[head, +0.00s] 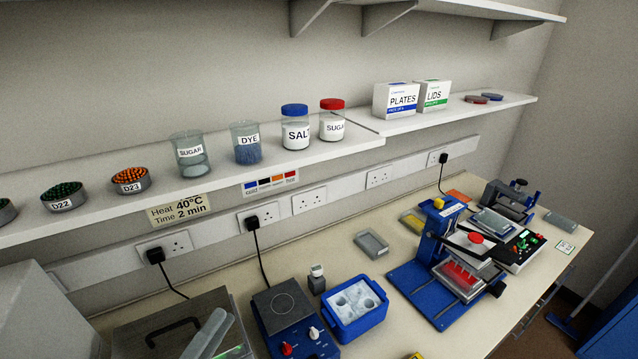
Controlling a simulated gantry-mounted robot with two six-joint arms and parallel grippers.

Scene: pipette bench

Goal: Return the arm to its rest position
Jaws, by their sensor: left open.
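My left gripper (213,331) shows at the bottom edge, left of centre, as pale grey fingers over the dark metal box with a handle (168,328). It is open, and I see nothing between its fingers. Most of the gripper and its arm are cut off by the frame. My right gripper is not in view.
Right of my gripper stand a blue hotplate (283,308) and a blue ice box (355,312). A blue pipetting rig (440,262) stands further right. Above, a shelf (370,140) holds jars, tins and boxes. Some bench (392,258) is bare near a grey tray (371,243).

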